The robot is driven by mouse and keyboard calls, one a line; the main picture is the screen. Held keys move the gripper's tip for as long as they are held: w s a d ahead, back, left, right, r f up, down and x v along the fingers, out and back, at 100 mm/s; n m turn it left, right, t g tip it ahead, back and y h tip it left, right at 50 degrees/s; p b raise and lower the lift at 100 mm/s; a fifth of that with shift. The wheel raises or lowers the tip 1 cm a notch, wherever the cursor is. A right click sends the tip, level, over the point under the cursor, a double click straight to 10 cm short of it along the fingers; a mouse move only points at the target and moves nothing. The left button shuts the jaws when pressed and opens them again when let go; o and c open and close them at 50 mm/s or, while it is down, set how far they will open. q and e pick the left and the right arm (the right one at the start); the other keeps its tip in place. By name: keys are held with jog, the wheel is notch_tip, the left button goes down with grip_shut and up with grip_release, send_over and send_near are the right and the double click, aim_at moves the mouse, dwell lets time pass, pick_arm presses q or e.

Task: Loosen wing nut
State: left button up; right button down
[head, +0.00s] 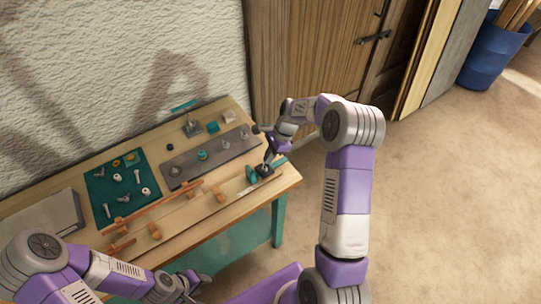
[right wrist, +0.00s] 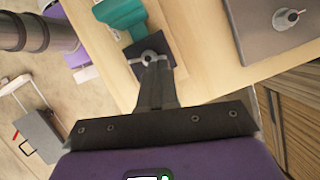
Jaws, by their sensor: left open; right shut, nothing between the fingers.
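A small grey wing nut (right wrist: 149,58) sits on a dark square plate (right wrist: 168,48) near the table's edge in the right wrist view. The dark plate also shows in the head view (head: 264,171), beside a teal block. My right gripper (right wrist: 152,66) is shut and empty, its fingertips right at the wing nut and partly covering it; I cannot tell whether they touch. In the head view my right gripper (head: 268,159) comes down over the plate from above. My left gripper (head: 189,284) is open and empty, low in front of the table.
A green mat (head: 101,190) with bolts and nuts lies at the left. A grey metal plate (head: 220,152) with knobs lies behind. A wooden cabinet (head: 310,60) stands at the back.

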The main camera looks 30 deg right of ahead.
jog(key=shift+w+a+n, duration=0.15)
jog(key=shift+a+n, duration=0.15)
jog(key=shift+n, duration=0.2)
jog(key=shift+n+g+p, duration=0.3)
jog(key=shift+p, duration=0.15)
jog(key=shift+w+a+n+g+p, duration=0.15)
jog(key=shift+n+g+p, duration=0.1)
jog(key=shift+n, duration=0.4)
jog(key=shift+w+a+n+g+p, duration=0.15)
jog(key=shift+n+g+p, duration=0.1)
jog(key=shift+n, duration=0.4)
jog(key=shift+s, duration=0.1)
